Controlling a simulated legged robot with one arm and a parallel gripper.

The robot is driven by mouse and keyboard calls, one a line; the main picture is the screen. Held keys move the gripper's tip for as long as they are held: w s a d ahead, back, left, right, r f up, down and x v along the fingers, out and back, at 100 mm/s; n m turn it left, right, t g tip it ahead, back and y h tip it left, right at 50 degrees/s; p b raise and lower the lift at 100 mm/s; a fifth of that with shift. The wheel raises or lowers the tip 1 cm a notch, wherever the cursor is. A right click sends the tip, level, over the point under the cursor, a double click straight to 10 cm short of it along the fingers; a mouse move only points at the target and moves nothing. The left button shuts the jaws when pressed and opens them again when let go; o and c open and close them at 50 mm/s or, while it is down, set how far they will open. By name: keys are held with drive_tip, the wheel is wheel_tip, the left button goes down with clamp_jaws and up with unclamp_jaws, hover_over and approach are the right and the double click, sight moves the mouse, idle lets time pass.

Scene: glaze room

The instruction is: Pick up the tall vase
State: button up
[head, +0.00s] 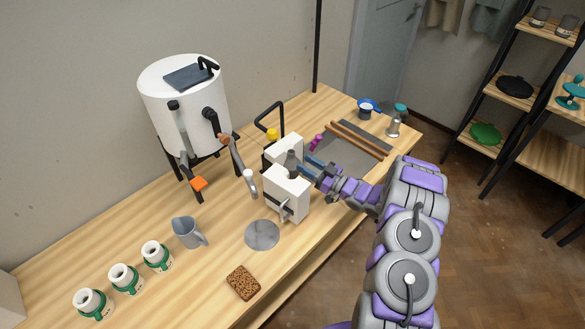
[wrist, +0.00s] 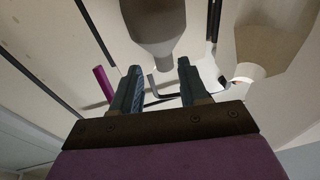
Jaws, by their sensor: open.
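The tall vase is a grey bottle shape with a narrow neck; in the head view only its top (head: 291,157) shows, between two white mold halves (head: 287,190). The near half hides its body. In the wrist view the vase (wrist: 154,22) is at top centre, its neck pointing down the picture. My gripper (head: 308,166) is to the right of the vase, at the gap between the halves. In the wrist view my gripper (wrist: 160,68) is open, with the neck between its two fingertips in the picture. I cannot tell whether they touch it.
A white tank (head: 185,100) with a tap stands behind left. A grey pitcher (head: 187,232), round disc (head: 262,235), brown sponge (head: 243,283) and several small white pots (head: 122,277) lie left and front. Wooden strips (head: 358,139) lie right on a grey slab. A magenta item (wrist: 104,84) is near my left finger.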

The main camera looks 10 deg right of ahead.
sight(295, 157)
drive_tip(key=x, duration=0.4)
drive_tip(key=shift+s+a+r+b, duration=0.15)
drive_tip(key=shift+s+a+b, duration=0.15)
drive_tip(key=shift+b, duration=0.1)
drive_tip(key=shift+w+r, duration=0.1)
drive_tip(key=shift+w, duration=0.2)
drive_tip(key=shift+d, duration=0.25)
drive_tip(key=shift+c, duration=0.2)
drive_tip(key=shift+a, duration=0.2)
drive_tip(key=c, duration=0.5)
drive_tip(key=shift+r, duration=0.1)
drive_tip(key=shift+c, duration=0.3)
